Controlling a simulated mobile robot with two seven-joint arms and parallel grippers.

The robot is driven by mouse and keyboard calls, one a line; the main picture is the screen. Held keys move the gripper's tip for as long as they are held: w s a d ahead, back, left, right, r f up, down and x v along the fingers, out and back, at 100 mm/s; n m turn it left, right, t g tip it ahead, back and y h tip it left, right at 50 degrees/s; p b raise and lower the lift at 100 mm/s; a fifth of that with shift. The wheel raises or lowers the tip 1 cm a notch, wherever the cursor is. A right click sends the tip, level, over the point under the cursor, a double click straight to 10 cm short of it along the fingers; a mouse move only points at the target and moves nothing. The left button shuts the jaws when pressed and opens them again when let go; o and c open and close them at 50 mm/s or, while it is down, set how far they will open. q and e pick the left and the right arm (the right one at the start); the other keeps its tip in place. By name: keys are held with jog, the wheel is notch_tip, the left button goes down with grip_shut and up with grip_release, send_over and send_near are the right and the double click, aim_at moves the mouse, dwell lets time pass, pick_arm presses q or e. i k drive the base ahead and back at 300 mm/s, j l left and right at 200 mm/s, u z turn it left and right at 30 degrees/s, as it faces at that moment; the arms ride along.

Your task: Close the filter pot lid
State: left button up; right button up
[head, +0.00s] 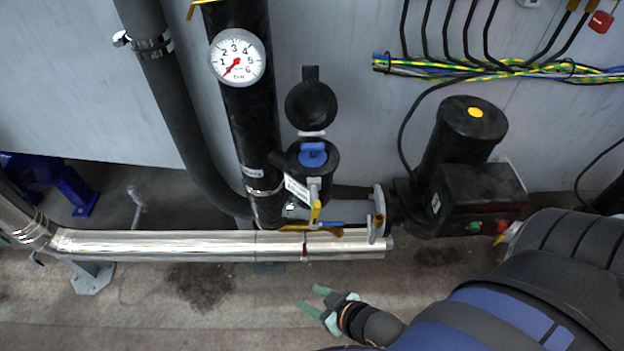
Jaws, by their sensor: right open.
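The filter pot (318,175) is a black upright pot beside the thick black pipe, with a blue part (313,154) showing in its open top. Its round black lid (311,106) stands raised above and behind the opening, with a tab at its top. My right gripper (317,300) is at the lower middle, below the silver pipe and well apart from the pot and lid. Its two green fingers are spread and nothing is between them. My left gripper is not in view.
A silver pipe (160,244) runs across in front of the pot. A yellow-handled valve (316,212) sits just below the pot. A black pump (465,135) with a control box (478,200) stands to the right. A pressure gauge (237,57) is at upper left. The floor in front is clear.

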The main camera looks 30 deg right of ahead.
aim_at(311, 105)
jog(key=k+l+z, duration=0.15)
jog(key=l+z, duration=0.15)
jog(key=k+l+z, duration=0.15)
jog(key=l+z, duration=0.2)
jog(key=k+l+z, duration=0.1)
jog(key=l+z, duration=0.2)
